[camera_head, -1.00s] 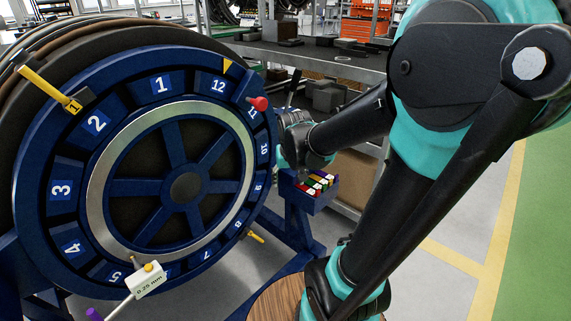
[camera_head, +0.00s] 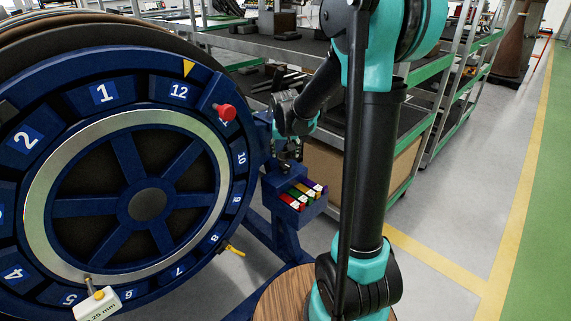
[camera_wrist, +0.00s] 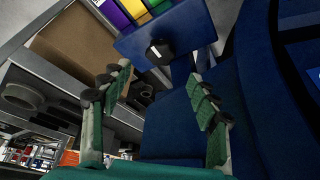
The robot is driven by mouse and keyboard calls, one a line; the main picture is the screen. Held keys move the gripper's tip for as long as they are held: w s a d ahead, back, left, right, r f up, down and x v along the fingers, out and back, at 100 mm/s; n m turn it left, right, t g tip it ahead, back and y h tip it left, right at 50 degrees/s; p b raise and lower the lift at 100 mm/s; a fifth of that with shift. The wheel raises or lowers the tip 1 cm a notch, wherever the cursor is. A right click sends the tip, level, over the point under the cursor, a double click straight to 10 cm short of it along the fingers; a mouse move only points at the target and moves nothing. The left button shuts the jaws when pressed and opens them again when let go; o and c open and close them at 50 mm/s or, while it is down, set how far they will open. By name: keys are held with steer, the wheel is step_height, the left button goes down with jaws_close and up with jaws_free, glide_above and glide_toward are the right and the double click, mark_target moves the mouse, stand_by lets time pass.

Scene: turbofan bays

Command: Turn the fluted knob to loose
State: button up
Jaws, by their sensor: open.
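A dark knob (camera_wrist: 160,52) stands on the blue bracket (camera_wrist: 190,35) in the wrist view. It looks many-sided; its flutes and any markings are too small to make out. My gripper (camera_wrist: 158,76) is open, with its two green-padded fingers to either side below the knob in the picture. No contact shows. In the head view my gripper (camera_head: 288,155) is beside the wheel's right rim, just above the box of coloured blocks (camera_head: 303,196). The knob cannot be made out there.
The big blue numbered wheel (camera_head: 147,204) fills the left, with a red knob (camera_head: 226,112) on its rim and a white 0.25 mm tag (camera_head: 97,304) below. Metal shelving with a cardboard box (camera_head: 325,170) stands behind my arm. Open floor (camera_head: 440,215) lies to the right.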

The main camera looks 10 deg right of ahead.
mark_target(285, 165)
steer(key=x, duration=0.8)
steer(key=shift+c, duration=0.3)
steer(key=c, duration=1.1)
